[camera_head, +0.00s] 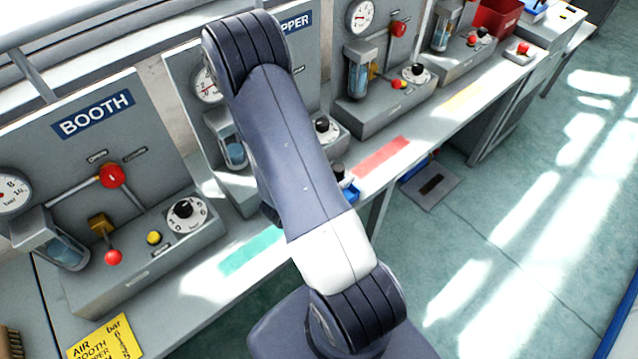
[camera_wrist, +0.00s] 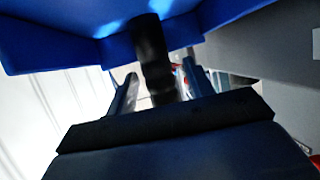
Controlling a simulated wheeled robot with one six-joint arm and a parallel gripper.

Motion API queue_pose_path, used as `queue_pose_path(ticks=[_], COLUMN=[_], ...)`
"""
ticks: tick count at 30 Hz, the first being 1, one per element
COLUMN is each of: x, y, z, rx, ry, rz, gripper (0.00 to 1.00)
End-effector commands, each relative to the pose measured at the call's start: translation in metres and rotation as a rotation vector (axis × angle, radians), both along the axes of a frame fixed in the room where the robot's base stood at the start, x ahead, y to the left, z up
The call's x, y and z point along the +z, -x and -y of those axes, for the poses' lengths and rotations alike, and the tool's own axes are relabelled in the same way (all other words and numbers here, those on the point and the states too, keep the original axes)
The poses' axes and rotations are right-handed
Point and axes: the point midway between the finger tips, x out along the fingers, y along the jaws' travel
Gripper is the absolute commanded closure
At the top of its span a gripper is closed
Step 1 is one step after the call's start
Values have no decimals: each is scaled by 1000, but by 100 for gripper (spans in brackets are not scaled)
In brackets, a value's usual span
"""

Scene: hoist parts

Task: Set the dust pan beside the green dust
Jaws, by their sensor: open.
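In the wrist view a large blue body (camera_wrist: 220,12), likely the dust pan, fills the top of the picture. A black handle-like part (camera_wrist: 148,50) comes down from it between the two fingers of my gripper (camera_wrist: 160,72). The fingers stand apart, one on each side of the black part; I cannot tell whether either touches it. In the head view my arm hides the gripper, and a small blue piece (camera_head: 350,190) shows beside the arm at the bench edge. A green strip (camera_head: 250,251) lies on the bench front; I cannot make out loose green dust.
The BOOTH panel (camera_head: 60,160) with gauge and red knobs stands at left, and more panels line the bench. A red strip (camera_head: 382,157) and a yellow strip (camera_head: 462,98) lie farther along. A grey plate (camera_head: 430,187) is on the floor.

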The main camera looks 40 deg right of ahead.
Motion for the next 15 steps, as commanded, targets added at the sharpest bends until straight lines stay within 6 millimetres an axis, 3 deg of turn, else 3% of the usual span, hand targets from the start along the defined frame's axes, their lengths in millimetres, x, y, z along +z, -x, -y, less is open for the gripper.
queue_pose_path(ticks=[15], x=[29], y=[16], z=[-70], rx=[6], ry=[-1], rz=[2], gripper=[50])
